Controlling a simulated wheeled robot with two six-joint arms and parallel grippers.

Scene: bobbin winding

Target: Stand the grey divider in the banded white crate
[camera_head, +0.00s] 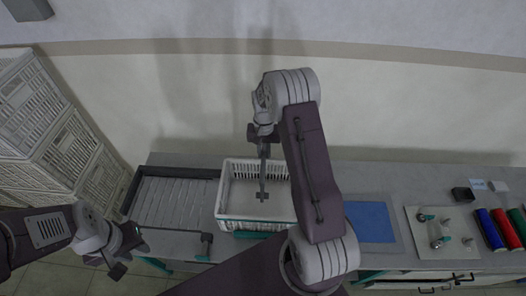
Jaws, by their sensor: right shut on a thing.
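The white crate (225,205) stands on the worktop at centre, with slatted walls and a teal band low on its front side. My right gripper (262,190) reaches down from above, over the crate's inside, and is shut on a thin grey thing that looks like the divider, seen almost edge-on. Most of it is hidden by the gripper, and I cannot tell whether it touches the crate floor. My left gripper (124,257) is at the lower left, near the worktop's front edge and away from the crate. Its fingers are too small to read.
A dark-rimmed grey tray (175,200) lies left of the crate. A dark clamp-like part (206,245) is at the front edge. A blue mat (370,222), a white board (442,235) and coloured spools (491,229) lie to the right. Stacked crates (75,150) stand at far left.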

